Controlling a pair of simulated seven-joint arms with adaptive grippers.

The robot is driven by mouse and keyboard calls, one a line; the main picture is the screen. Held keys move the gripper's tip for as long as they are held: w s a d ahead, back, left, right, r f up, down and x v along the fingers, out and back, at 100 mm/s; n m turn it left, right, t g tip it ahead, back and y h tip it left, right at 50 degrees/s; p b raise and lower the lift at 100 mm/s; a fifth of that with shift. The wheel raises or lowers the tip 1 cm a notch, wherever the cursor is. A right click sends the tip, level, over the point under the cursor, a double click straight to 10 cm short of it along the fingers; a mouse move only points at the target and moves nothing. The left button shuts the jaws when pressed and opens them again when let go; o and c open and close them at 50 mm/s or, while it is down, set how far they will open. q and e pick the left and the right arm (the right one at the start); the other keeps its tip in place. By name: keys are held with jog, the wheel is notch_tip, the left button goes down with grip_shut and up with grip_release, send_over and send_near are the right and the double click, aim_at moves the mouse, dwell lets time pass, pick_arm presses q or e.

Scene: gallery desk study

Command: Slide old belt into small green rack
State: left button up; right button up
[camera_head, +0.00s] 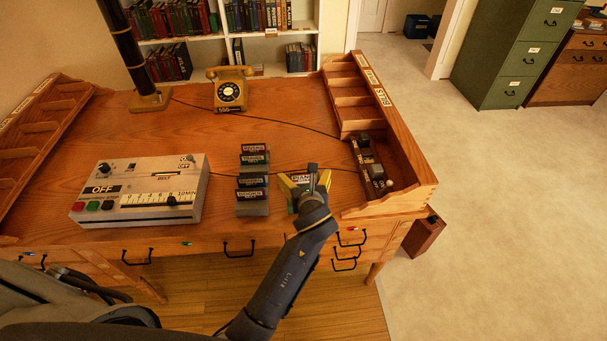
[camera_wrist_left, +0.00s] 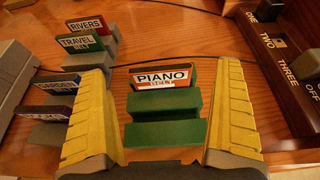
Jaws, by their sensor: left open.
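The small green rack (camera_wrist_left: 165,135) stands on the desk in the left wrist view, its green bars running crosswise. A cartridge labelled PIANO BELT (camera_wrist_left: 163,79), with an orange and white label, stands upright at the rack's far end. How deep it sits is hidden. My left gripper (camera_head: 305,182) is open, with its yellow fingers on either side of the cartridge and rack. In the left wrist view there are gaps between the fingers and the cartridge. In the head view the gripper covers much of the rack and cartridge. My right gripper is not in view.
Grey racks with several labelled belts (camera_head: 253,182) stand just left of the rack. Further left is a grey machine (camera_head: 140,190) reading OFF. A wooden shelf unit (camera_head: 405,170) borders the right. A telephone (camera_head: 230,90) stands at the back; the desk's middle is clear.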

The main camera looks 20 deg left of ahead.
pick_arm(q)
jog(key=v, duration=0.8)
jog(key=shift+s+r, duration=0.1)
jog(key=shift+s, duration=0.05)
jog(key=s+a+f+n+g, duration=0.3)
jog(key=s+a+f+n, duration=0.2)
jog(key=s+a+n, duration=0.55)
jog(key=s+a+f+n+g, duration=0.2)
jog(key=s+a+f+n, duration=0.4)
jog(key=s+n, duration=0.75)
jog(key=s+d+f+g+h, duration=0.1)
jog(key=d+f+g+h, duration=0.1)
jog(key=f, duration=1.3)
jog(key=s+d+f+g+h, duration=0.1)
jog(key=d+f+h, duration=0.1)
jog(key=f, duration=1.3)
jog(key=s+f+n+g+h, duration=0.1)
jog(key=s+f+n+g, duration=0.2)
jog(key=s+f, duration=1.8)
jog(key=shift+s+d+n, duration=0.3)
jog(key=shift+s, duration=0.4)
